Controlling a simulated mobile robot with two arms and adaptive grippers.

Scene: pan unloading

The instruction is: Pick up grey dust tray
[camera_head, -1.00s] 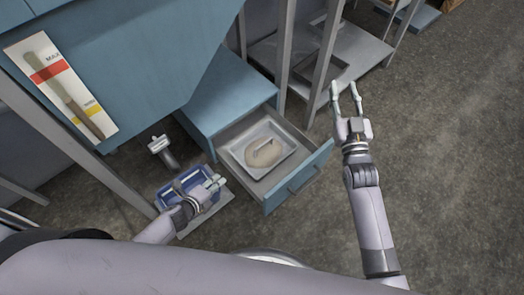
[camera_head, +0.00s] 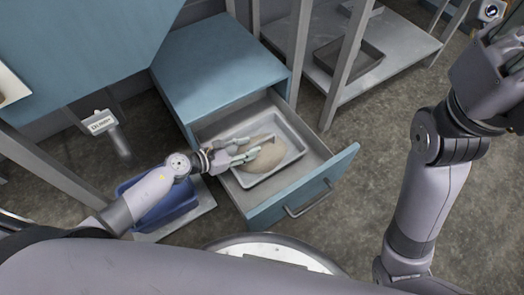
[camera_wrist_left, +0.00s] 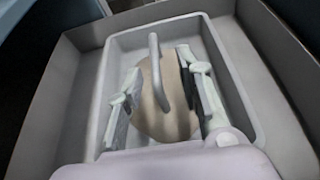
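The grey dust tray (camera_head: 292,146) lies inside an open drawer. It is a shallow rectangular pan with a mound of tan dust (camera_head: 262,165) in it. In the left wrist view the tray (camera_wrist_left: 232,85) has a grey arched handle (camera_wrist_left: 157,72) standing over the dust. My left gripper (camera_head: 250,148) is over the tray. In the wrist view its two pale fingers (camera_wrist_left: 158,85) are open, one on each side of the handle, with gaps visible. The end of my right arm is at the upper right edge; its fingers cannot be made out.
The open drawer (camera_head: 345,168) belongs to a blue cabinet (camera_head: 215,65), and its walls surround the tray. A blue bin (camera_head: 160,205) stands left of the drawer. A metal shelf (camera_head: 395,45) with another shallow tray (camera_head: 350,62) is behind. Floor to the right is clear.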

